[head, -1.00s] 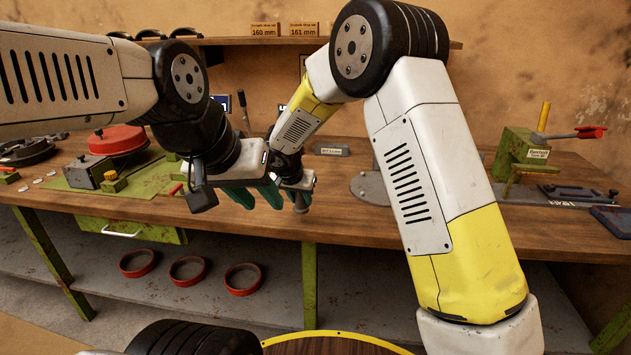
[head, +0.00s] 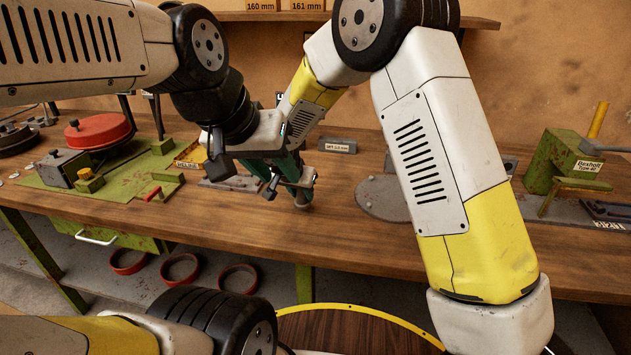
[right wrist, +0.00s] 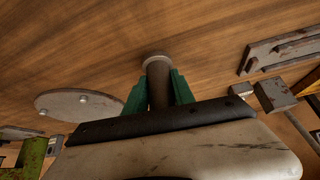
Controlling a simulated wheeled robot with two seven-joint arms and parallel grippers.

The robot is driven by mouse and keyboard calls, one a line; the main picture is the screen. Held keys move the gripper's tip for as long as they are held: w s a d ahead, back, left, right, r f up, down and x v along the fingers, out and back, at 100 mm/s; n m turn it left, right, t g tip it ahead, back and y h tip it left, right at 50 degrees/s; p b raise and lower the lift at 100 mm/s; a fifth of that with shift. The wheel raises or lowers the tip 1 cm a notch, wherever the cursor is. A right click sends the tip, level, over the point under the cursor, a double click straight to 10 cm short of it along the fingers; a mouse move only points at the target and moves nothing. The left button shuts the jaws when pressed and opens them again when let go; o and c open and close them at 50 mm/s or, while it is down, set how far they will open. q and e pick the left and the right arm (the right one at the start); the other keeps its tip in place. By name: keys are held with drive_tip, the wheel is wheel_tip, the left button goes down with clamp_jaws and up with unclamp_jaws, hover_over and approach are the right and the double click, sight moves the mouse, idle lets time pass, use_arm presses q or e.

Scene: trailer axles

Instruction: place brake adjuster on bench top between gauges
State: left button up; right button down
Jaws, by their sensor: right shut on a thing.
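My right gripper (right wrist: 158,92) is shut on the brake adjuster, a dark cylinder (right wrist: 158,82) with a pale grey end, between green fingers. In the head view its lower end (head: 303,201) points down at the wooden bench top (head: 330,225); I cannot tell whether it touches. A grey labelled block (head: 338,146), perhaps a gauge, stands behind on the bench. A flat grey slotted plate (right wrist: 285,50) lies to the right in the right wrist view.
A round grey plate (head: 383,198) lies right of my right gripper, partly behind my arm. A green fixture (head: 575,165) stands at the far right. A green base with a red disc (head: 97,131) is at left. Bare wood lies along the front edge.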

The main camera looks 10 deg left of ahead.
drive_tip(key=shift+f, duration=0.75)
drive_tip(key=shift+f, duration=0.15)
drive_tip(key=c, duration=1.1)
unclamp_jaws()
drive_tip(key=shift+o, duration=0.2)
